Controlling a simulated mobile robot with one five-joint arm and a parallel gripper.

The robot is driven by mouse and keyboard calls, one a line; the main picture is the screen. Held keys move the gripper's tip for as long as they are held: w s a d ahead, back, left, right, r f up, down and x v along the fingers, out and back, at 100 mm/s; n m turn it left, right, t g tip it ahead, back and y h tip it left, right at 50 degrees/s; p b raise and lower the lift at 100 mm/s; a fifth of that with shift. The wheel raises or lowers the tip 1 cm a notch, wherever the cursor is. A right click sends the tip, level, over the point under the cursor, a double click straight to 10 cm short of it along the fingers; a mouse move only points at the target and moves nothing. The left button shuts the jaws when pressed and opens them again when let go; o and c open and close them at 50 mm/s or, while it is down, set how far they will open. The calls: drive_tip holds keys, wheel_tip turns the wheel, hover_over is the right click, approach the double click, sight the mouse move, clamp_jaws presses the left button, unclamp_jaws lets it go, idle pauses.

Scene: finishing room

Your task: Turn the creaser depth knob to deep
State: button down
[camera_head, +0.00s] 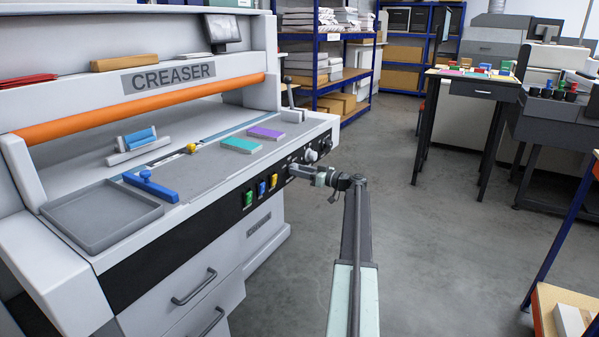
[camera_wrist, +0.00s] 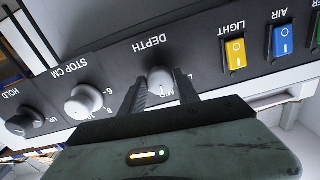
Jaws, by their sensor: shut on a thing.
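The creaser (camera_head: 170,75) stands at the left in the head view, with a black control strip along its front. The depth knob (camera_wrist: 160,78) is a round grey-white knob beside the upside-down word DEPTH in the wrist view. My gripper (camera_wrist: 160,84) is shut on this knob, one finger on each side of it. In the head view my gripper (camera_head: 295,171) is at the control strip and hides the depth knob. The scale around the knob is partly covered by the fingers, and I cannot tell which mark the knob points to.
The STOP CM knob (camera_wrist: 83,102) and HOLD knob (camera_wrist: 25,123) are on one side of the depth knob. The yellow LIGHT switch (camera_wrist: 236,52) and blue AIR switch (camera_wrist: 282,40) are on the other. The floor (camera_head: 400,230) right of my arm is clear.

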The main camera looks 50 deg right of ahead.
drive_tip(key=m, duration=1)
drive_tip(key=shift+a+m, duration=0.15)
drive_tip(key=shift+m, duration=0.15)
idle(0.5)
drive_tip(key=c, duration=0.9)
unclamp_jaws()
drive_tip(key=shift+s, duration=0.1)
drive_tip(key=v, duration=0.7)
drive_tip(key=shift+s, duration=0.35)
